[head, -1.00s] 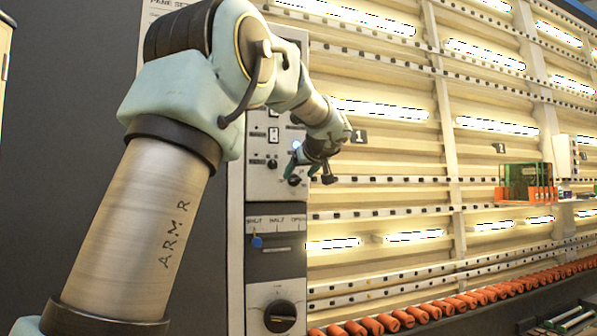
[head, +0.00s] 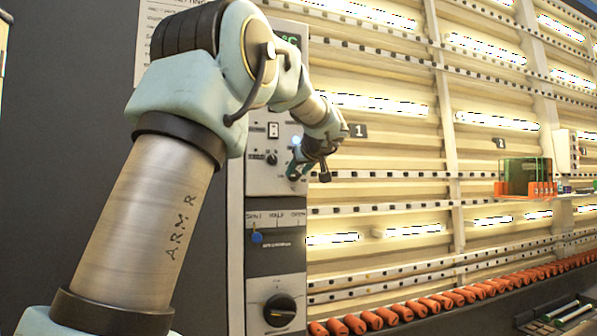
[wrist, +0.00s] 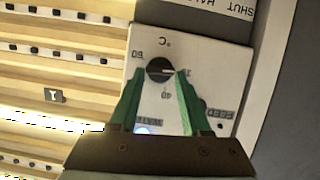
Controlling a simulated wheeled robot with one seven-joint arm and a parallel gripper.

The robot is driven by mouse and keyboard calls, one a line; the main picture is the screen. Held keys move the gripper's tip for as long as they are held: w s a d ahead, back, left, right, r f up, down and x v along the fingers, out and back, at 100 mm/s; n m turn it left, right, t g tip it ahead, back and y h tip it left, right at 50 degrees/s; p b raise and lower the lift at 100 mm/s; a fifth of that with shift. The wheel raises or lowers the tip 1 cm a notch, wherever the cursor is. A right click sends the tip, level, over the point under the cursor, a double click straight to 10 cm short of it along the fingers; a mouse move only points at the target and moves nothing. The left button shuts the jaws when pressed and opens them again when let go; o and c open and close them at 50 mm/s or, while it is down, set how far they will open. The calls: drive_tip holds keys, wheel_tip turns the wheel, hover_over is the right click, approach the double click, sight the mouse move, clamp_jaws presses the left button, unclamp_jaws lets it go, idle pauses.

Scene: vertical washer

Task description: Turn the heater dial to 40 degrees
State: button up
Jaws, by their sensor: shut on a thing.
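The heater dial (wrist: 160,69) is a small black round knob on a pale panel in the wrist view. A "°C" mark is above it, "60" at upper left and "40" just below, all printed upside down. A pale pointer line on the knob points right, toward a mark partly hidden by a finger. My gripper (wrist: 160,75) has its two green fingers on either side of the knob, shut on it. In the head view my gripper (head: 297,168) is at the control panel (head: 268,182) and hides the dial.
Below are a blue-knobbed lever (head: 257,238) and a large black knob (head: 280,311) with a yellow mark. A smaller knob (head: 272,158) is left of my gripper. The lit slatted rack (head: 390,165) with orange rollers (head: 440,302) stands right. A green display (head: 290,40) is partly hidden.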

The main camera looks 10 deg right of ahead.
clamp_jaws()
drive_tip(key=shift+d, duration=0.1)
drive_tip(key=m+y, duration=0.1)
drive_tip(key=m+y+b, duration=0.1)
drive_tip(key=m, duration=0.1)
drive_tip(key=shift+d+f+m+y, duration=0.1)
drive_tip(key=shift+d+m+y, duration=0.2)
drive_tip(key=shift+d, duration=0.05)
drive_tip(key=m+y, duration=0.1)
drive_tip(key=m+y+b, duration=0.1)
drive_tip(key=m, duration=0.1)
drive_tip(key=shift+d+f, duration=0.2)
drive_tip(key=shift+d, duration=0.05)
drive_tip(key=shift+d+f+m+t+y+b, duration=0.15)
drive_tip(key=shift+m+t+y+b, duration=0.25)
drive_tip(key=shift+m+y, duration=0.85)
drive_tip(key=shift+m+h, duration=0.35)
drive_tip(key=shift+m, duration=0.1)
drive_tip(key=o, duration=1)
unclamp_jaws()
drive_tip(key=shift+w, duration=0.1)
drive_tip(key=shift+c, duration=0.2)
